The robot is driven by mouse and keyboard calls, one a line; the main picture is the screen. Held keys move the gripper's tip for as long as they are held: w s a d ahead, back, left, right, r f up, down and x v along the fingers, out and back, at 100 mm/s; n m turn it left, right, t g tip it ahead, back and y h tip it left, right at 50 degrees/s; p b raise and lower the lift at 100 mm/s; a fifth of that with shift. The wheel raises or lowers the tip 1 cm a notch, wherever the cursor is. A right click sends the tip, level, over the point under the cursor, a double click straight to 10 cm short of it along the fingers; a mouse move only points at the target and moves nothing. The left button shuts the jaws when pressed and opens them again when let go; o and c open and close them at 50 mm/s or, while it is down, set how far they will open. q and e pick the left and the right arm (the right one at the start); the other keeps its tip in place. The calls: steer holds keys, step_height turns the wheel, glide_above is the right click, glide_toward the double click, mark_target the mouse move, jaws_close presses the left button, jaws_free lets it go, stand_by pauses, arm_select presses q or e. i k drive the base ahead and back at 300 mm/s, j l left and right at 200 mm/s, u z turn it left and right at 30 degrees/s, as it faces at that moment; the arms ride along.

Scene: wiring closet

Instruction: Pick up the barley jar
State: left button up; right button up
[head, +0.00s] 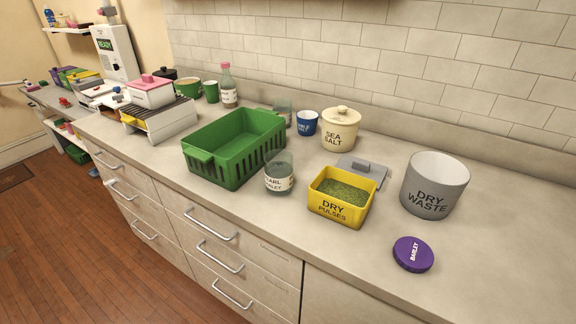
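The barley jar (280,175) is a small glass jar with a white label, of which I can read "...EARL ...RLEY". It stands upright near the front edge of the counter, just right of the green basket and left of the yellow "DRY PULSES" tub (327,209). No lid shows on it. A round purple lid marked "BARLEY" (413,255) lies flat on the counter to the right, near the front edge. Neither of my grippers is in view.
The green basket (204,166) stands close to the jar. Behind are a blue cup (307,123), a cream "SEA SALT" jar (340,130) and a bottle (228,88). A grey "DRY WASTE" bin (434,184) stands right. Counter (510,245) is clear at far right.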

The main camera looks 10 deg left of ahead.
mark_target(279, 173)
steer(key=i+j+z, duration=0.1)
steer(key=j+z, duration=0.35)
steer(key=j, duration=0.15)
steer(key=j+z, duration=0.45)
steer(key=k+j+z, duration=0.1)
steer(key=j+z, duration=0.35)
steer(key=j, duration=0.25)
steer(key=k+j+z, duration=0.2)
steer(key=j+z, duration=0.25)
steer(key=j, duration=0.1)
